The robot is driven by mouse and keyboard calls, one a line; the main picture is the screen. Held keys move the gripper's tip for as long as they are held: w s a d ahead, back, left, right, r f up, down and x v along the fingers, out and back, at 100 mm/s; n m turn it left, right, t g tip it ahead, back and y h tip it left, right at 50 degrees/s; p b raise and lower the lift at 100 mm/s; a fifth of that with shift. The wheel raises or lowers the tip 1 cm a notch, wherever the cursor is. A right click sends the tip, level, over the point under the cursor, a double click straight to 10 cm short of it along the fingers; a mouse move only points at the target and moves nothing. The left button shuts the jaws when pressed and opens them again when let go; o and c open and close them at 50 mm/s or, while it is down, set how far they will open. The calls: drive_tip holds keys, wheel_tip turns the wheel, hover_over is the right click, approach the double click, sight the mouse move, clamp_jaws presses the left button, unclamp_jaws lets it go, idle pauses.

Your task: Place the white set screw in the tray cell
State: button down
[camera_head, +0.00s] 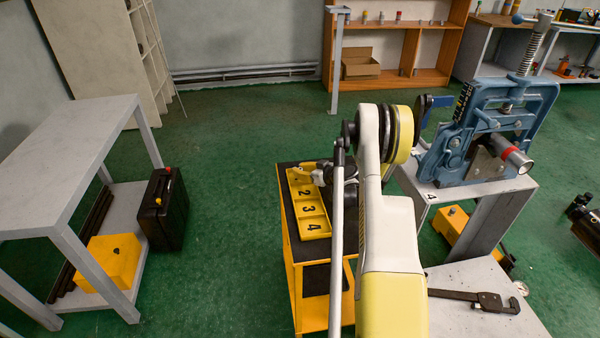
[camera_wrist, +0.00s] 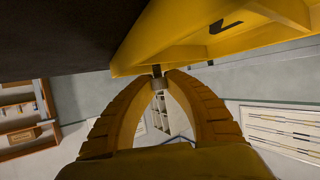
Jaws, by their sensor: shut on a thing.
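The yellow tray (camera_head: 320,212) lies on the cart's black top in the camera_head view, with cells marked 2, 3 and 4 showing. My arm and gripper cover its far end, so the first cell is mostly hidden. In the camera_wrist view the tray's yellow side (camera_wrist: 185,45) fills the top. My gripper (camera_wrist: 157,84) is shut on a small greyish cylinder with a dark end, which I take for the set screw (camera_wrist: 157,72). Its white colour does not show clearly. The screw is at the tray's edge in this view; I cannot tell whether it touches.
The yellow cart (camera_head: 287,262) stands below my arm. To the right, a grey stand numbered 4 (camera_head: 470,198) bears a blue pipe vise (camera_head: 455,150) with a pipe in it. A grey table (camera_head: 60,165) and a black case (camera_head: 165,208) are at left. Green floor between is clear.

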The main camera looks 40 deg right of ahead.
drive_tip(key=c, duration=1.4)
unclamp_jaws()
drive_tip(key=shift+f, duration=0.1)
